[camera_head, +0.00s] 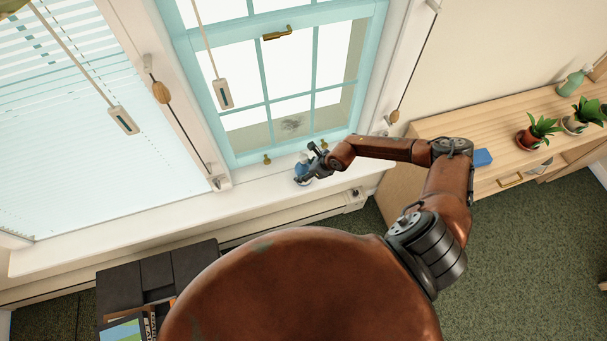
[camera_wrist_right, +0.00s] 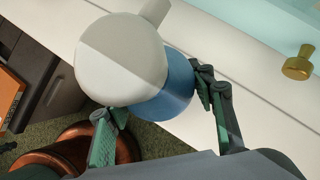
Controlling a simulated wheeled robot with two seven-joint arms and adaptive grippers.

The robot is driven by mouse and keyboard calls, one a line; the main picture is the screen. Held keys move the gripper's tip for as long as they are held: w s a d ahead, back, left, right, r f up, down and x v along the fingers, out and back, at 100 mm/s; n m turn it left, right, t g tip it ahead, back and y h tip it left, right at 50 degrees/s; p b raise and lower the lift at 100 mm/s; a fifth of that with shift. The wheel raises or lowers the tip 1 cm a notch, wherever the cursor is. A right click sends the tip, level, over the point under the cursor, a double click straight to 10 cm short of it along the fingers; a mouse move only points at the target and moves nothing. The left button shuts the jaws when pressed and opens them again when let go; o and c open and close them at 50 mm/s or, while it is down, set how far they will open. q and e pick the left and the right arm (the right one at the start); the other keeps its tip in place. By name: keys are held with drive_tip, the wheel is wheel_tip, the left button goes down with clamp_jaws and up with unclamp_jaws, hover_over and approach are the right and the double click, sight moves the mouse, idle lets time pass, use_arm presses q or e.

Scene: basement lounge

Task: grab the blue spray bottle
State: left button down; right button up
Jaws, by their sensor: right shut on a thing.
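The blue spray bottle (camera_head: 300,169) is at the white window sill (camera_head: 250,200), below the teal-framed window. In the right wrist view the bottle (camera_wrist_right: 168,92) shows a blue body and a large pale grey-white top with a short nozzle. My right gripper (camera_head: 307,167) is shut on the blue body, one finger on each side. These fingers also show in the right wrist view. I cannot tell whether the bottle touches the sill. My left gripper is not in view.
A teal window (camera_head: 290,75) with brass fittings stands close behind the bottle. A wooden cabinet (camera_head: 440,125) at right holds potted plants (camera_head: 537,131) and a pale green bottle (camera_head: 572,83). A dark shelf unit (camera_head: 155,275) stands at lower left. Green carpet at lower right is mostly clear.

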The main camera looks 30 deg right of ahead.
drive_tip(key=shift+w, duration=0.1)
drive_tip(key=shift+c, duration=0.8)
drive_tip(key=shift+r, duration=0.15)
